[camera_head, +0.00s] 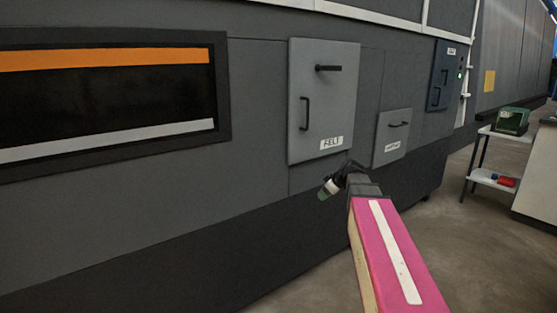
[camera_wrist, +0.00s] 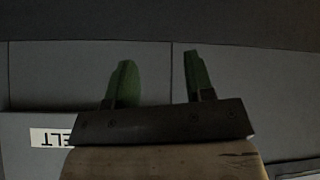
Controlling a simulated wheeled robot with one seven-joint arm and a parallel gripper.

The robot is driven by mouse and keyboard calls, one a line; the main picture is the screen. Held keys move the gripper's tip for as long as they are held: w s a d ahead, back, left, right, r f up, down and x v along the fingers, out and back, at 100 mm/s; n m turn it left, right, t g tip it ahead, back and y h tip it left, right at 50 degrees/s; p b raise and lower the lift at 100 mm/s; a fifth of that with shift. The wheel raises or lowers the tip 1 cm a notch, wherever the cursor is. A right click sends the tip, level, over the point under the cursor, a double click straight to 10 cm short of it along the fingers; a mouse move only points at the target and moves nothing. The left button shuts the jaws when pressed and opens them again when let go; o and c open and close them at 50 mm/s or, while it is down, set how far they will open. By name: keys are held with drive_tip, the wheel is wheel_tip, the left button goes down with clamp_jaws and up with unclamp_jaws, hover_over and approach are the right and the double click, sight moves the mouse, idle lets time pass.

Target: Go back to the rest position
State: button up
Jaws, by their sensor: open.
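My gripper (camera_head: 327,190) shows in the head view at the end of my pink arm, in front of the dark lower part of the grey machine (camera_head: 262,110). It is just below the door labelled FELT (camera_head: 323,100), with no visible contact. In the wrist view my gripper (camera_wrist: 157,80) has two green fingers apart, with nothing between them. Grey panel surface lies behind the fingers. The FELT label (camera_wrist: 50,137) appears upside down at the left, partly cut off by the edge of the gripper mount. The FELT door looks closed.
A smaller labelled door (camera_head: 391,137) and a dark panel with a handle (camera_head: 447,75) are to the right. A dark window with an orange band (camera_head: 105,60) is at the left. A white shelf cart (camera_head: 492,180) holds a green box (camera_head: 512,121). The floor (camera_head: 450,250) at right is clear.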

drive_tip(key=s+f+m+g+h, duration=0.5)
drive_tip(key=s+f+m, duration=0.5)
drive_tip(key=s+f, duration=1.1)
drive_tip(key=shift+s+a+f+g, duration=0.3)
drive_tip(key=shift+f+g, duration=0.2)
drive_tip(key=shift+f, duration=0.3)
